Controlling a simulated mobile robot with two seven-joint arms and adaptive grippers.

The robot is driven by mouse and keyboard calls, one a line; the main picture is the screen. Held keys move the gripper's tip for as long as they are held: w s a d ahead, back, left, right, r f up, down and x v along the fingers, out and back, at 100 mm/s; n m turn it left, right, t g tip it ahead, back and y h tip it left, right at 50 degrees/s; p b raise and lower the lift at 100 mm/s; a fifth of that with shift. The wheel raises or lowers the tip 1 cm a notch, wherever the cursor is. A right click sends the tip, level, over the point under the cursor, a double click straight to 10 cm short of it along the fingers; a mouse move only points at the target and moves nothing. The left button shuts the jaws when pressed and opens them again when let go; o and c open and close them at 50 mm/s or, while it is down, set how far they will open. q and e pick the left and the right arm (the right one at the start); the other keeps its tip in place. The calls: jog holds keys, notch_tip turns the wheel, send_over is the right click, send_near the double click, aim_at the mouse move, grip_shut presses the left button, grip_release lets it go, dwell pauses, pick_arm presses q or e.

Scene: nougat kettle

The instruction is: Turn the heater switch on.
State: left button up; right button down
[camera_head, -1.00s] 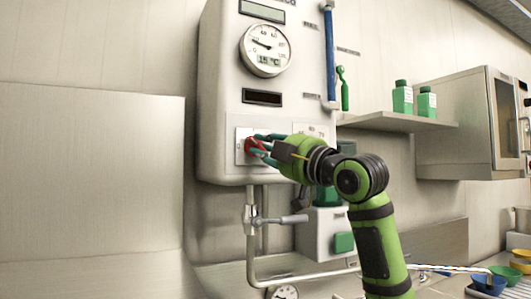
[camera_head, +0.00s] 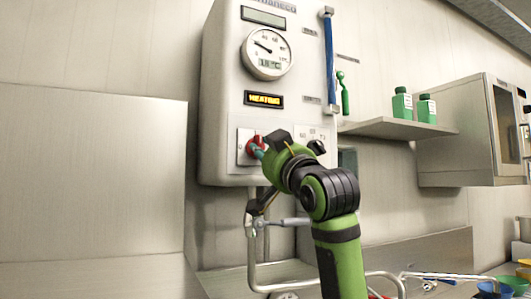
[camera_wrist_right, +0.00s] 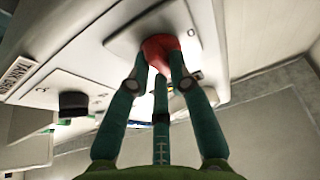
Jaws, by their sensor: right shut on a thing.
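The heater switch is a red knob (camera_head: 254,144) on a pale square plate (camera_head: 243,155) low on the front of the white heater (camera_head: 220,90). It also shows in the right wrist view as a red knob (camera_wrist_right: 160,48). My right gripper (camera_head: 260,151) is at the knob, its teal fingers (camera_wrist_right: 158,75) shut on it and partly hiding it. The display (camera_head: 264,99) above reads "HEATING" in lit yellow letters. The round dial (camera_head: 267,54) shows 15 °C or so on its small readout. My left gripper is not in view.
A black dial knob (camera_head: 317,147) with a number scale sits right of the switch. A pipe with a valve handle (camera_head: 290,222) runs below the heater. A shelf (camera_head: 390,128) with green bottles (camera_head: 402,104) and a wall cabinet (camera_head: 470,135) are to the right.

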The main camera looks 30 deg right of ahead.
jog(key=shift+m+h, duration=0.4)
jog(key=shift+m, duration=0.1)
jog(key=c, duration=1.1)
grip_release()
jog(key=v, duration=1.2)
jog(key=shift+r, duration=0.15)
